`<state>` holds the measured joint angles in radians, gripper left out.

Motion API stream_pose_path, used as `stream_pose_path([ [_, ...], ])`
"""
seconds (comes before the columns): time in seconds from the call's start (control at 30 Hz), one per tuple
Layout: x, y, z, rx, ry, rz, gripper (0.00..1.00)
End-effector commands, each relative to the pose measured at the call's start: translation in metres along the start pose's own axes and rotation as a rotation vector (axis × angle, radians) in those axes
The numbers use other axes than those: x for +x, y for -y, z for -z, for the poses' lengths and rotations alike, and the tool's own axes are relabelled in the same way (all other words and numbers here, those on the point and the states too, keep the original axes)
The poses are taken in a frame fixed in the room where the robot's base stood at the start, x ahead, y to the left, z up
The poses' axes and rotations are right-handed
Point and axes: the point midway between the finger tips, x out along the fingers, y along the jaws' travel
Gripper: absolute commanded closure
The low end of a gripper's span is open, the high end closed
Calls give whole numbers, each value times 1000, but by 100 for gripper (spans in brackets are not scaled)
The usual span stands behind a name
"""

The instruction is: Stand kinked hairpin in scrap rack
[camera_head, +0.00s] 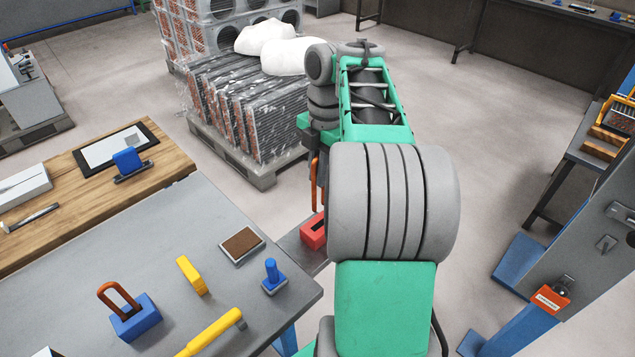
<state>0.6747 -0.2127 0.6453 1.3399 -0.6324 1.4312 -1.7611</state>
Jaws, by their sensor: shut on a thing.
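A copper-coloured hairpin (314,182) hangs with its legs downward just left of my big grey arm joint. My gripper (317,150) is shut on its upper part; the fingers are mostly hidden by my arm. The kink cannot be made out. A red block with a dark opening (313,232), which looks like the scrap rack, stands on a grey ledge below the hairpin. The hairpin's lower ends appear close above the red block; whether they touch it cannot be told. My arm hides what lies to the right of the block.
A blue block (138,321) holding another copper hairpin (117,294) stands on the grey table (215,205). Nearby are a yellow block (193,275), a blue-knobbed piece (273,277) and a yellow-handled tool (212,333). A blue-and-grey machine (590,235) stands right.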

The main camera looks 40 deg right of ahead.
Motion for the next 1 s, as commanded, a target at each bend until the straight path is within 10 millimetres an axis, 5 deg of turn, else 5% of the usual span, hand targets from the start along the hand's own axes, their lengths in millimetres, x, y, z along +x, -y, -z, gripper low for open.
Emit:
stream_pose_path([
  [0.37,0,0,-2,-2,-2,-1,100],
  [1.0,55,0,-8,-2,-2,-1,100],
])
